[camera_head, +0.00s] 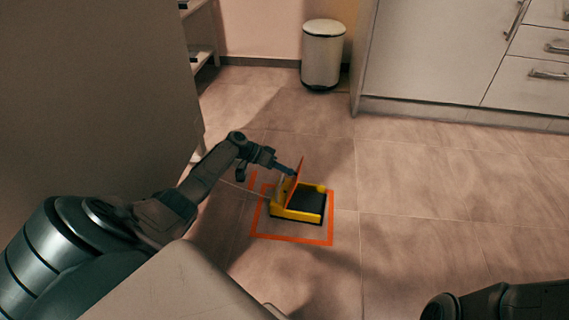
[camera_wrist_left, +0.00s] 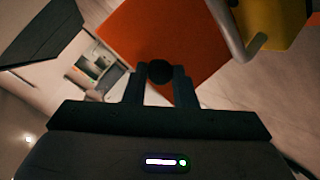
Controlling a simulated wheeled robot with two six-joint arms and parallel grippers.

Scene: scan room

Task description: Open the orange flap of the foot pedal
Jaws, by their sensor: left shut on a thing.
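The foot pedal (camera_head: 306,204) is yellow with a black tread and sits on the floor inside an orange taped square. Its orange flap (camera_head: 294,180) stands raised, tilted up from the pedal's left side. My left gripper (camera_head: 289,171) is at the flap's upper edge. In the left wrist view the flap (camera_wrist_left: 165,38) fills the upper middle, and my left gripper (camera_wrist_left: 159,80) is shut on a round black knob (camera_wrist_left: 159,71) at the flap's edge. The yellow body (camera_wrist_left: 268,22) shows at the upper right. My right gripper is out of view; only part of the right arm shows at the lower right.
The orange tape outline (camera_head: 290,239) surrounds the pedal. A white bin (camera_head: 322,55) stands at the back wall. White cabinets (camera_head: 440,50) stand at the back right. A large dark panel (camera_head: 90,90) is close on the left. The floor right of the pedal is clear.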

